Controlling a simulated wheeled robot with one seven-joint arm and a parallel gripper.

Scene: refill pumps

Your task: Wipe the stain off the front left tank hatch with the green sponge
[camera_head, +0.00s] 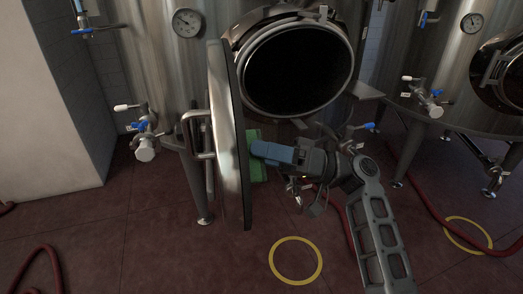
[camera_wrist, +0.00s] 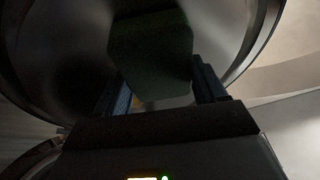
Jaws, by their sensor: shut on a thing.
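The tank hatch (camera_head: 228,135) on the front left tank stands swung open, seen nearly edge-on in the head view, with its handle on the left. In the wrist view the hatch's dark round inner face and metal rim (camera_wrist: 240,60) fill much of the picture. My gripper (camera_head: 262,152) is shut on the green sponge (camera_head: 256,170), to the right of the hatch and close to its inner face. The sponge also shows dark green between the fingers in the wrist view (camera_wrist: 151,50). I cannot tell whether it touches the hatch. No stain can be made out.
The tank's open round port (camera_head: 298,70) is above and behind my gripper. A valve with blue and white handles (camera_head: 143,135) is left of the hatch. Yellow rings (camera_head: 296,261) and red hoses (camera_head: 45,270) lie on the floor. A second tank (camera_head: 440,60) stands to the right.

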